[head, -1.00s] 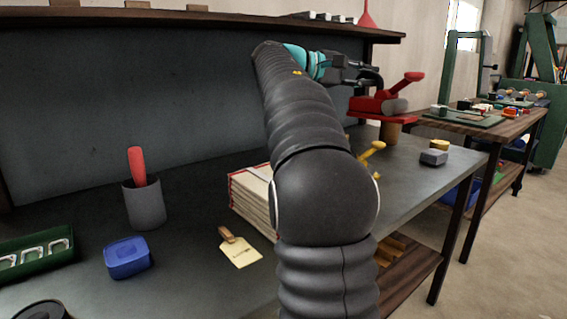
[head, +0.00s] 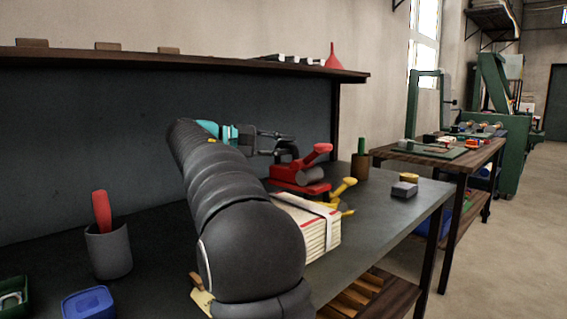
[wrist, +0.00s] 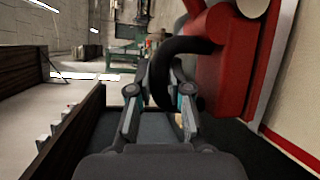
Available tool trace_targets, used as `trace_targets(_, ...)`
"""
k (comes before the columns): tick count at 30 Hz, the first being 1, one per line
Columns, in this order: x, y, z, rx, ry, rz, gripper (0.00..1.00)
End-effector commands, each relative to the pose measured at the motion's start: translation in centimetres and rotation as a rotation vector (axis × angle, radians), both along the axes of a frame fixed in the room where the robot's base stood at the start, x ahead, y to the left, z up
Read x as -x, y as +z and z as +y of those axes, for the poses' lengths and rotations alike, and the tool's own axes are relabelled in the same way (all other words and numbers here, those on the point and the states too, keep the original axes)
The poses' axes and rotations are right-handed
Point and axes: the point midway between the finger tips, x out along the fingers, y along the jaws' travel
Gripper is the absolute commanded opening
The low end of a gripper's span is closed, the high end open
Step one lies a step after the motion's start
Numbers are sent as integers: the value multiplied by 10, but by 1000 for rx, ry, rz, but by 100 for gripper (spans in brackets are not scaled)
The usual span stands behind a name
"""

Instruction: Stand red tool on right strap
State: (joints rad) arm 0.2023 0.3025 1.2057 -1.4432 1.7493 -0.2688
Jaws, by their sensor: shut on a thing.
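The red tool (head: 298,177) has a flat red base, a raised red lever and a black handle; it also shows at the right of the wrist view (wrist: 222,65). My gripper (head: 285,146) is shut on its black handle, seen between the fingers in the wrist view (wrist: 161,100). The cream cloth stack (head: 325,241) with red edging lies on the bench, partly hidden by my arm. One pale strap (head: 318,209) crosses its top at the right. The tool is upright over the stack's far side. I cannot tell whether its base touches the stack.
A yellow clamp-like tool (head: 344,189) stands close beside the stack's right side. A brown cup (head: 360,167) with a green handle is behind it. A grey cup (head: 108,252) is at the left.

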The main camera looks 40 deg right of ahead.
Motion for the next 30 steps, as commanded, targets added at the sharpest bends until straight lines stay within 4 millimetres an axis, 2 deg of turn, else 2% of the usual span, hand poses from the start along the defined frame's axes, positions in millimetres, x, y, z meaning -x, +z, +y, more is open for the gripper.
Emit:
trace_targets(9,1,-33,0,1,-1,1,0)
trace_targets(18,1,-38,0,1,-1,0,0)
trace_targets(19,0,-40,0,-1,-1,1,20)
trace_targets(22,0,-40,0,-1,-1,1,44)
trace_targets(30,0,-39,0,-1,0,1,44)
